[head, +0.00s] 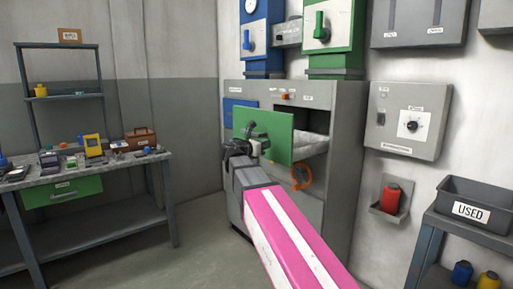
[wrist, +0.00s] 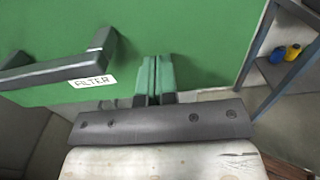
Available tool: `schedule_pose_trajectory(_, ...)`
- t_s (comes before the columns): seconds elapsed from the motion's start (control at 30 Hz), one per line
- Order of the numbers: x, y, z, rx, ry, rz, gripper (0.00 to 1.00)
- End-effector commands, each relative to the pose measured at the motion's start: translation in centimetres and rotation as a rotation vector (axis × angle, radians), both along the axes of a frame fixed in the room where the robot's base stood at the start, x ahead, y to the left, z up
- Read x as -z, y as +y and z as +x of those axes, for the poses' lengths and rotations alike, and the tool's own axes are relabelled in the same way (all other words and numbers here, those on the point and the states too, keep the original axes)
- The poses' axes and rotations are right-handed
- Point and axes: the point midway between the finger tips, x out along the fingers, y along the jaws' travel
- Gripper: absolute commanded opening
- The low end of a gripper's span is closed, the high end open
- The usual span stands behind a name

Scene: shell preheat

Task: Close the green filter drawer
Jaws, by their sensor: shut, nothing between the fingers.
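The green filter drawer front (head: 280,142) stands out from the grey cabinet in the head view, so the drawer is open. Pale material shows behind it in the dark opening. In the wrist view the green front (wrist: 205,35) fills the upper picture, with a dark handle (wrist: 60,70) and a FILTER label (wrist: 92,81) at left. My gripper (wrist: 157,60) is shut and empty, its fingertips at the front, right of the handle. I cannot tell if they touch. In the head view my gripper (head: 251,146) partly covers the front's lower left.
An orange ring (head: 302,178) hangs on the cabinet (head: 343,110) below the opening. A workbench (head: 110,165) with tools stands at left. At right are a red bottle (head: 391,199) in a wall holder and a USED bin (head: 480,211) on a table.

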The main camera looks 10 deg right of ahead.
Motion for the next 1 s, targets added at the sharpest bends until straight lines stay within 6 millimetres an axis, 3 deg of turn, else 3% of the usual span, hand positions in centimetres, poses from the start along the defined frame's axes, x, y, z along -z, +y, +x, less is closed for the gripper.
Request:
schedule_pose_trajectory(0.23,0.0,-1.8,1.1,0.0,0.0,0.0,0.0)
schedule_pose_trajectory(0.77,0.0,-2.3,1.4,0.0,0.0,0.0,0.0)
schedule_pose_trajectory(1.0,0.0,-5.0,3.0,0.002,0.0,0.0,0.0)
